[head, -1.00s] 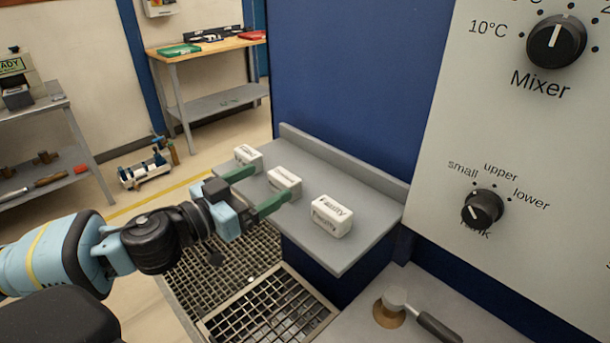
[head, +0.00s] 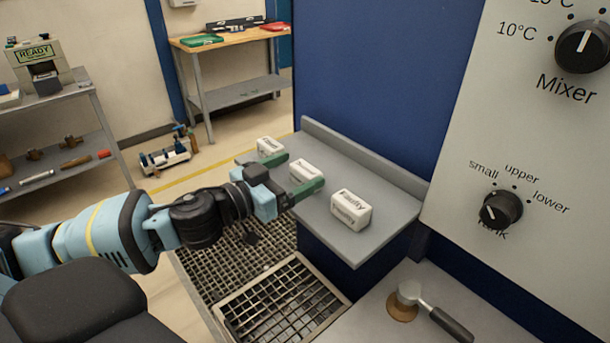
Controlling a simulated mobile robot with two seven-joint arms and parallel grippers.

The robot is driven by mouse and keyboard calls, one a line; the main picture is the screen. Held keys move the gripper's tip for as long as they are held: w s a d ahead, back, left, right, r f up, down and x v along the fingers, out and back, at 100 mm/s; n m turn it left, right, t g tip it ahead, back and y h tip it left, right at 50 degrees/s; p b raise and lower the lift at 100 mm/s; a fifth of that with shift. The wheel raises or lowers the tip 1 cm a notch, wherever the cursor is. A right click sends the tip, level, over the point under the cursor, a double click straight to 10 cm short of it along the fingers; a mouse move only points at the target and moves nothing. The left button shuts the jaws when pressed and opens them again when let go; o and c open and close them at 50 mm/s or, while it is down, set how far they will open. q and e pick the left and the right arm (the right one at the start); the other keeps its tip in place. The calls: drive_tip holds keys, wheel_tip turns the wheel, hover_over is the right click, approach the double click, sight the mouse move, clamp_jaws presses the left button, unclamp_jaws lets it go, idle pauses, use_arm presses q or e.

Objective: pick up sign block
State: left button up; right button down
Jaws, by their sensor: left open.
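Three white sign blocks with dark lettering stand in a row on a grey shelf (head: 375,222). The nearest block (head: 351,210) reads "Faulty". The lettering on the middle block (head: 305,171) and the far block (head: 269,147) is too small or covered to read. My left gripper (head: 301,169) is open, with green fingers. It reaches over the shelf's left edge, its fingers on either side of the middle block, one towards the far block and one towards the "Faulty" block. The near finger hides part of the middle block. I cannot tell whether either finger touches it. My right gripper is out of view.
A grey panel with a Mixer knob (head: 583,47) and a tank knob (head: 501,209) rises at the right. A blue wall (head: 375,90) stands behind the shelf. A handled tool (head: 436,311) lies on the lower counter. Floor grating (head: 282,307) lies below the shelf.

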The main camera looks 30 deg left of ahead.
sight(311, 165)
use_arm(q)
drive_tip(key=p+x, duration=0.1)
drive_tip(key=x, duration=0.2)
drive_tip(key=shift+w+d, duration=0.15)
drive_tip(key=shift+w, duration=0.25)
drive_tip(key=shift+w+d+f, duration=0.15)
drive_tip(key=shift+w, duration=0.2)
drive_tip(key=shift+f, duration=0.1)
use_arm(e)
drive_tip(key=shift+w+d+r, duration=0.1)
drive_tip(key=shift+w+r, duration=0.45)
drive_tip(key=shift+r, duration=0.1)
use_arm(q)
drive_tip(key=c, duration=1.1)
drive_tip(key=shift+o, duration=0.2)
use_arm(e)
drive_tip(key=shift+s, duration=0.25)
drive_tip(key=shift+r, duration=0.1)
